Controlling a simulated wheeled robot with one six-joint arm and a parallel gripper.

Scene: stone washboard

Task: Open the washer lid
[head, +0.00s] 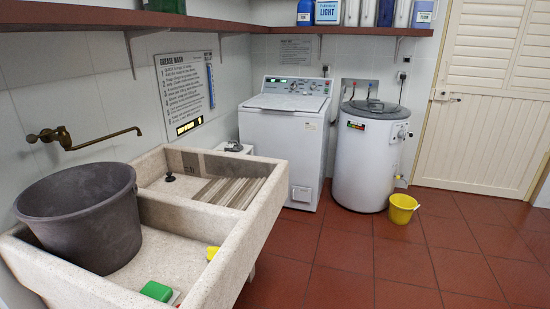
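A white top-loading washer (282,150) stands against the back wall, left of a white cylindrical tank. Its lid (287,103) lies flat and shut on top, in front of the raised control panel (296,85).
A stone washboard sink (252,225) with a dark bucket (85,218) fills the left foreground. The white cylindrical tank (362,165) stands right of the washer, with a yellow bucket (402,209) by its foot. The red tiled floor (400,265) in front is clear.

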